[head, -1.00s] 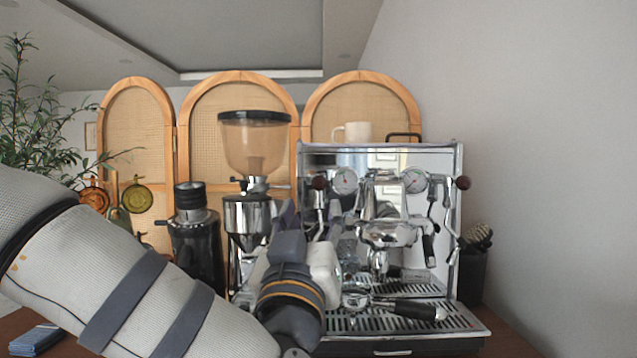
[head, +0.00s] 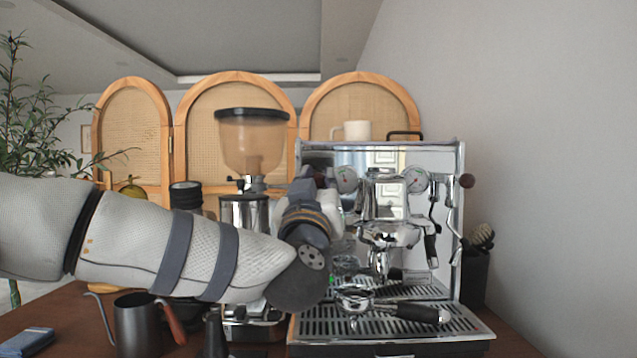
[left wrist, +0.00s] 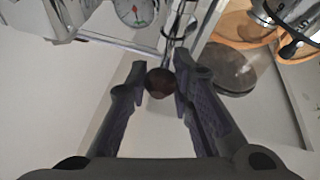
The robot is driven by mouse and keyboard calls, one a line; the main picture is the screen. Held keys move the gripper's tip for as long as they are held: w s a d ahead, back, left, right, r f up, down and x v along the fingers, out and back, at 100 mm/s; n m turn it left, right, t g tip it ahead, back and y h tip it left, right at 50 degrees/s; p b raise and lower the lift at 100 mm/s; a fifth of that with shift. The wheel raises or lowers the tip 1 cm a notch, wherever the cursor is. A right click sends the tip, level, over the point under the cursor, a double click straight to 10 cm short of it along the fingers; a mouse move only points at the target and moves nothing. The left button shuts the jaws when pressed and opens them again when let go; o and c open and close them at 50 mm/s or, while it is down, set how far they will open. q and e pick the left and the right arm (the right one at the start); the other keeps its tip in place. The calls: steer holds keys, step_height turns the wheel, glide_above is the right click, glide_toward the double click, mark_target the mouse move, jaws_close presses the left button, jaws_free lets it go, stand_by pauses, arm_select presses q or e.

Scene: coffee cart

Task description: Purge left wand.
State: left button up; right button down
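The espresso machine (head: 440,222) stands right of centre in the head view. Its left knob, a dark round wooden ball (left wrist: 160,83), shows in the left wrist view on a metal stem. My left gripper (head: 318,180) is raised at the machine's left front and covers that knob and the left wand in the head view. In the left wrist view the fingers of my left gripper (left wrist: 158,78) are apart, one on each side of the knob. The gaps are small, and I cannot tell whether they touch it. My right gripper is not in view.
A portafilter (head: 415,312) lies on the drip tray (head: 455,325). The grinder (head: 253,140) stands left of the machine, behind my arm. A dark kettle (head: 137,325) stands at front left. A white cup (head: 357,130) is on top of the machine.

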arm_select(q)
jaws_close()
steer(key=shift+s+r+p, duration=0.2)
steer(key=shift+r+p, duration=0.2)
steer(key=shift+r, duration=0.1)
steer(key=shift+r+g+y+p, duration=0.3)
steer(key=shift+g+p, duration=0.1)
steer(key=shift+g, duration=0.4)
steer(key=shift+w+n+g, duration=0.25)
steer(key=shift+n+g, duration=0.05)
steer(key=shift+g, duration=0.5)
steer(key=shift+w+r+g+y, duration=0.15)
steer(key=shift+r+g, duration=0.1)
steer(key=shift+g, duration=0.45)
steer(key=shift+w+r+g+y, duration=0.15)
steer(key=shift+r+g, duration=0.1)
steer(key=shift+g, duration=0.45)
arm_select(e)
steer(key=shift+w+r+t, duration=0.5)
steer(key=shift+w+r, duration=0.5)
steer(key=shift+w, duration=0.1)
arm_select(q)
steer(key=o, duration=0.8)
jaws_free()
